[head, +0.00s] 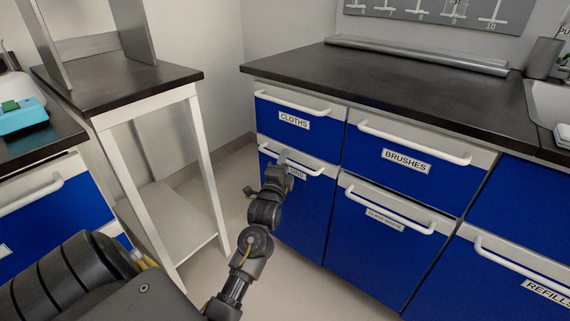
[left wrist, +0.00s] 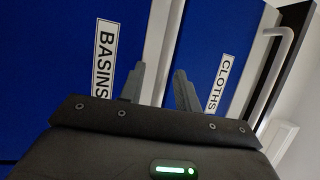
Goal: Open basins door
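The basins door (head: 303,220) is the blue lower door under the cloths drawer, and it looks shut. Its white bar handle (head: 312,171) runs along its top edge, and my arm hides part of its label. In the left wrist view the BASINS label (left wrist: 104,58) is plain. My left gripper (head: 284,156) is at the middle of this handle. In the left wrist view its two fingers (left wrist: 160,88) are apart, with a pale band between them; I cannot tell whether the handle is between the fingertips. My right gripper is not in view.
The cloths drawer (head: 300,123) with its own handle is just above. The brushes drawer (head: 400,160) and glass waste door (head: 375,250) are to the right. A white-legged side table (head: 205,160) stands left of my arm. Bare floor lies before the cabinet.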

